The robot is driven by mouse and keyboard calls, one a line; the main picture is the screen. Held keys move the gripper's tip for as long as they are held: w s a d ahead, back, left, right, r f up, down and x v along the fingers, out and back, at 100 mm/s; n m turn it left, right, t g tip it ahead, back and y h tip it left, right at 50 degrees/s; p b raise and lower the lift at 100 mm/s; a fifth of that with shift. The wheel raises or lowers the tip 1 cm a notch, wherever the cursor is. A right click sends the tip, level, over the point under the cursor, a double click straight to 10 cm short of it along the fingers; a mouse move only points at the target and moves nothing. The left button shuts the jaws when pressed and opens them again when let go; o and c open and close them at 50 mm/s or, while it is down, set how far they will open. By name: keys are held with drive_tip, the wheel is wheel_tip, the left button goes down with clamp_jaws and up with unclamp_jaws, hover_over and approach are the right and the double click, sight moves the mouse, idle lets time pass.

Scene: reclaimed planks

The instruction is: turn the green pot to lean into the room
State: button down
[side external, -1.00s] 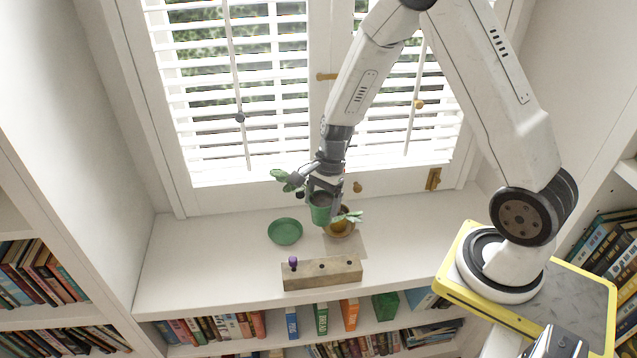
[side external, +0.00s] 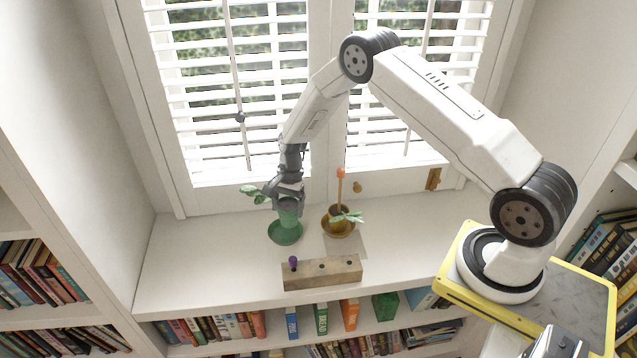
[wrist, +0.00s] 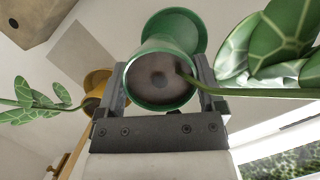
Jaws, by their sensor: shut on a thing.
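My gripper (side external: 289,198) is shut on the green pot (side external: 288,217), with its fingers on either side of it. The pot is upright over the green saucer (side external: 285,236); I cannot tell whether it touches it. Its leafy stem (side external: 253,193) leans left toward the window in the side view. In the wrist view the soil-filled green pot (wrist: 160,82) sits between the fingers, its big leaves (wrist: 285,45) reach right, and the saucer (wrist: 187,22) shows behind it.
A yellow-brown pot (side external: 336,219) stands right on its own saucer, with a leafy stem (side external: 347,217) and an orange-tipped stick (side external: 341,180). The sill is clear at left. Window blinds (side external: 235,90) rise behind.

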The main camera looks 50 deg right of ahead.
sight(283, 211)
drive_tip(key=shift+w+f+n, duration=0.2)
drive_tip(key=shift+w+f, duration=0.3)
drive_tip(key=shift+f, duration=0.2)
drive_tip(key=shift+w+f+n, duration=0.2)
drive_tip(key=shift+w+f, duration=0.3)
drive_tip(key=shift+f, duration=0.15)
drive_tip(key=shift+f, duration=0.2)
drive_tip(key=shift+f, duration=1.35)
unclamp_jaws()
drive_tip(key=v, duration=0.7)
drive_tip(key=shift+r, duration=0.45)
